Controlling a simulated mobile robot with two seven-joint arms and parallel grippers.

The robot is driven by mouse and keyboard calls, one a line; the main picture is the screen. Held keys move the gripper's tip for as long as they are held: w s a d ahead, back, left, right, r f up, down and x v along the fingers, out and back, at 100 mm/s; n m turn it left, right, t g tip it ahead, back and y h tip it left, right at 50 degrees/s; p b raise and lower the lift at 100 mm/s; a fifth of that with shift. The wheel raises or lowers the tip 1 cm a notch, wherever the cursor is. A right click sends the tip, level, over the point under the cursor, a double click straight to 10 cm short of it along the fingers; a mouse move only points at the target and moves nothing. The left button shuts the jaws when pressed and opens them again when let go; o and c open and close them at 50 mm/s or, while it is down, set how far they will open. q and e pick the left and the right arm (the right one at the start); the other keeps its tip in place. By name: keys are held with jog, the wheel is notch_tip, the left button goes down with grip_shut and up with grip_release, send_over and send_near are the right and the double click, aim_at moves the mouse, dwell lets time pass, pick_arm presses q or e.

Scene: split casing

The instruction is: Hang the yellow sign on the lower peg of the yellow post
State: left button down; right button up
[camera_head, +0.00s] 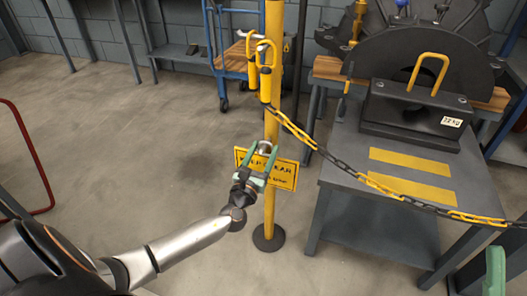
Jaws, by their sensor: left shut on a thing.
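The yellow post (271,210) stands upright on a dark round base (268,238). The yellow sign (283,176), with dark lettering partly covered, is slightly tilted in front of the post at its lower middle. My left gripper (260,160), with green fingers, is shut on the sign near its top edge. A grey metal loop (264,146) shows just above the sign, between the fingers. I cannot tell whether it touches a peg; the lower peg is not clearly visible. A green part at the bottom right, seemingly my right gripper (495,270), is cut off by the frame.
Yellow hooks (264,55) sit high on the post. A yellow and black chain (340,163) runs from there to the right, across a grey table (345,205) bearing a dark casing block (415,115). A blue cart (232,60) stands behind.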

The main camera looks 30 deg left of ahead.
pick_arm(q)
jog(key=shift+c, duration=0.3)
grip_release()
